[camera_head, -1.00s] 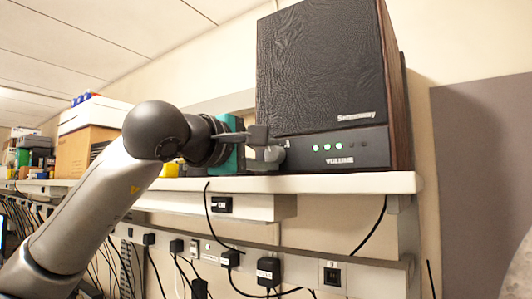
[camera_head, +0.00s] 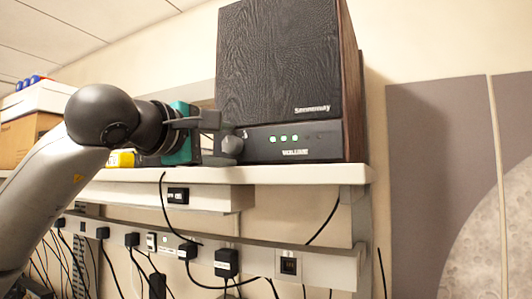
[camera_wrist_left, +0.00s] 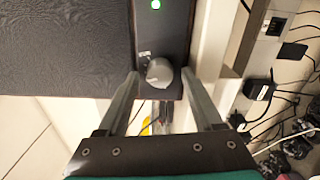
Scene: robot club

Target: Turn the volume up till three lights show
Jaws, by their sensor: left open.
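A dark wood speaker (camera_head: 285,70) stands on a shelf. A round grey volume knob (camera_head: 232,146) sits at the strip's left end. The knob (camera_wrist_left: 159,76) also shows in the left wrist view, with one green light (camera_wrist_left: 156,4) beyond it. My left gripper (camera_head: 214,131) is open and empty close in front of the knob. In the wrist view its fingers (camera_wrist_left: 160,88) lie either side of the knob, apart from it. My right gripper is not in view.
The white shelf (camera_head: 300,175) runs below the speaker. Plugs and hanging cables (camera_head: 227,262) fill the rail below. A grey panel (camera_head: 430,150) is on the wall at right.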

